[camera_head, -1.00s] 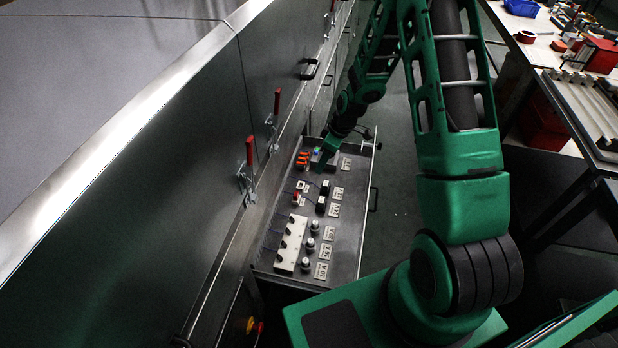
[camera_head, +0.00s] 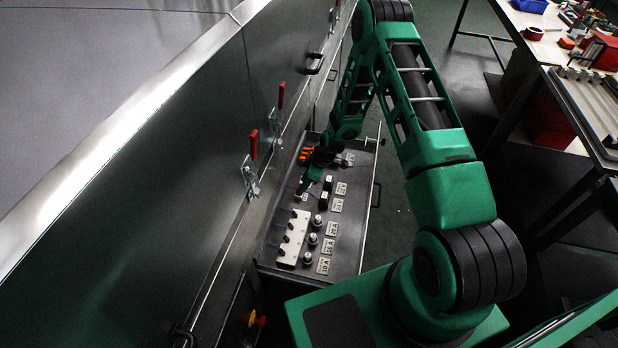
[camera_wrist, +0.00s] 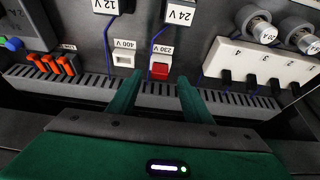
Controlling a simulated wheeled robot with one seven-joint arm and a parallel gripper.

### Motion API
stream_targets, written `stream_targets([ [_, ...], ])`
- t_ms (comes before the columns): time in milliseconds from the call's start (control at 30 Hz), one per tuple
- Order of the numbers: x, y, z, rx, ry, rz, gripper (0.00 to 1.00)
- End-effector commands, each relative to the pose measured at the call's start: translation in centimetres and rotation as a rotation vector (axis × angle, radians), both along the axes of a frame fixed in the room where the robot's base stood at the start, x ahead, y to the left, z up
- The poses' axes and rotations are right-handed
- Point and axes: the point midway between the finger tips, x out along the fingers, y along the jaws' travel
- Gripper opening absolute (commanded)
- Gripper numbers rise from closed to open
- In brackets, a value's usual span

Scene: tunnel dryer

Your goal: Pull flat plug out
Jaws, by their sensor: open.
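My gripper (camera_wrist: 158,80) is open and empty in the wrist view, its two green fingers pointing at the panel. A red block-shaped plug (camera_wrist: 160,72) sits at the white socket marked 230 V, between the fingertips. I cannot tell whether they touch it. A white socket (camera_wrist: 123,59) marked 400 V is just left of it. Several orange plugs (camera_wrist: 55,65) stand in a row further left. No label names the flat plug. In the head view my gripper (camera_head: 304,188) is low over the panel tray (camera_head: 347,255), hiding the red plug.
A white strip (camera_wrist: 262,64) with several numbered black plugs lies to the right. Black blocks marked 12 V (camera_wrist: 112,6) and 24 V (camera_wrist: 180,13) and round silver knobs (camera_wrist: 257,27) stand behind. A slotted grey duct (camera_wrist: 85,86) runs along the near side. Blue cables cross the panel.

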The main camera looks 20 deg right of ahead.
Motion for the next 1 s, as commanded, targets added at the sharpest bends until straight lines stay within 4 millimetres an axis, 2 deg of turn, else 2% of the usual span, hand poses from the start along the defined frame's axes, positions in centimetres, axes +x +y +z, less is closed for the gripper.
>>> stream_targets([
  [100,0.3,0.6,-1.5,0.001,0.001,0.000,0.45],
  [233,0.5,0.9,-2.5,0.000,0.001,0.000,0.45],
  [633,0.7,1.1,-3.0,-0.001,-0.001,0.000,0.45],
  [667,0.7,1.1,-3.0,-0.001,-0.001,0.000,0.41],
  [800,0.7,1.1,-3.0,-0.001,-0.001,0.000,0.07],
  [833,0.7,1.1,-3.0,-0.001,-0.001,0.000,0.01],
  [867,0.7,1.1,-3.0,-0.001,-0.001,0.000,0.01],
  [900,0.7,1.1,-3.0,-0.001,-0.001,0.000,0.20],
  [1000,0.7,1.0,-3.0,-0.001,-0.001,0.000,0.00],
])
